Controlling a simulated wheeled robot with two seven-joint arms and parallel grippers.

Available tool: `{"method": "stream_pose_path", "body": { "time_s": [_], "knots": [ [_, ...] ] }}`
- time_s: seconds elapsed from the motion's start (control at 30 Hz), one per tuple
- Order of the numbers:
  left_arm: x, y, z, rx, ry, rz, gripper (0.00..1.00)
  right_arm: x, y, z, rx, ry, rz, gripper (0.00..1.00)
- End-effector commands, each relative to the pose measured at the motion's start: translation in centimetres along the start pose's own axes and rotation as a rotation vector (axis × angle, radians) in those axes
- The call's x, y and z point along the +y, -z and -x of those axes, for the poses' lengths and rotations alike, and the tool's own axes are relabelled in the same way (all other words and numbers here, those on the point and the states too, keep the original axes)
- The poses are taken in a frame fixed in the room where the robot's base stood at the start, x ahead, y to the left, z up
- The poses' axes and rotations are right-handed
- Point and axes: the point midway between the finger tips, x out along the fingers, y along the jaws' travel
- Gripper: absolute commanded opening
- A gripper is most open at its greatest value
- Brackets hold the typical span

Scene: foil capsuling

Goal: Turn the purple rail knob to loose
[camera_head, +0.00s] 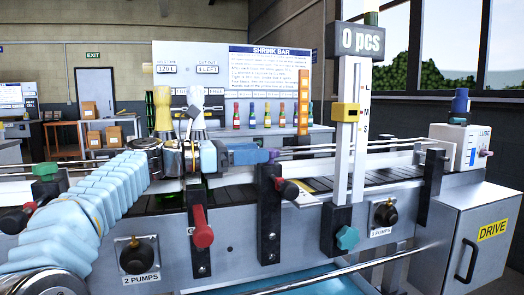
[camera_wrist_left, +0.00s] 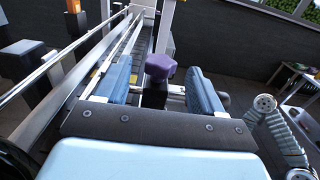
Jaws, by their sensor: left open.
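The purple rail knob (camera_wrist_left: 160,67) stands on a dark post in the left wrist view, between the two blue fingers of my left gripper (camera_wrist_left: 158,78). The fingers are apart, with a visible gap on each side of the knob. In the head view my left gripper (camera_head: 252,155) reaches in from the left along the conveyor, and a small part of the purple knob (camera_head: 274,154) shows just past its fingertips, above a black bracket (camera_head: 268,215). The knob's loose or tight setting cannot be read. My right gripper is not in view.
The bracket carries a dark red-tipped handle (camera_head: 288,190). A red lever (camera_head: 202,230) hangs to its left. A white post with a yellow clamp (camera_head: 345,113) and a teal knob (camera_head: 347,238) stand to the right. Rails (camera_wrist_left: 70,70) run beside the gripper.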

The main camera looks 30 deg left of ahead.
Motion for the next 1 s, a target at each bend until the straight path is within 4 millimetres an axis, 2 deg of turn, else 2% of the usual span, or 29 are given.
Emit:
{"method": "stream_pose_path", "body": {
  "time_s": [0.1, 0.2, 0.53, 0.9, 1.0],
  "knots": [
    [0.0, -0.1, -1.7, 0.0, 0.002, 0.001, 0.68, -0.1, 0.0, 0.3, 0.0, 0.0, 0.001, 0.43],
    [0.0, 0.0, -2.5, 0.0, 0.0, 0.0, 0.68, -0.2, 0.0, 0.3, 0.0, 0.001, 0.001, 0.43],
    [0.0, 0.0, -2.9, 0.0, 0.0, 0.0, 0.68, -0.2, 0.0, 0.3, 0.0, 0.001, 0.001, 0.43],
    [0.0, 0.0, -2.8, 0.0, 0.0, 0.0, 0.12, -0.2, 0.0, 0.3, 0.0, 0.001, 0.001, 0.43],
    [0.0, 0.0, -2.8, 0.0, -0.002, 0.0, 0.12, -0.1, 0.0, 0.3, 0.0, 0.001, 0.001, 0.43]
  ]
}}
